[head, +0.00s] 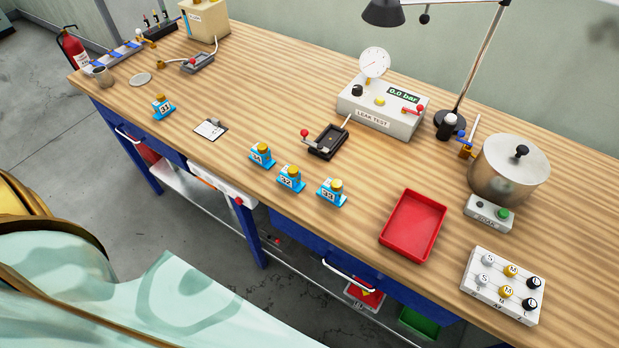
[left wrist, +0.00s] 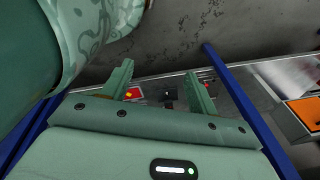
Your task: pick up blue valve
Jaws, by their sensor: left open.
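A small brass piece with a blue part on top, which looks like the blue valve (head: 465,151), stands on the bench between the lamp base and the steel pot in the head view. It is too small to make out fully. Several blue holders with brass tops stand along the front of the bench, one of them marked 32 (head: 290,179). My left gripper (left wrist: 160,74) is open and empty in the left wrist view, with the floor and the bench's lower shelf beyond it. Neither gripper shows in the head view, and the valve is not in the left wrist view.
The steel pot (head: 508,172), the lamp base (head: 447,122) and the leak test box (head: 378,110) crowd the brass piece. A red tray (head: 413,226) and a white rack (head: 502,287) lie nearer the front edge. Bare wood lies left of the red tray.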

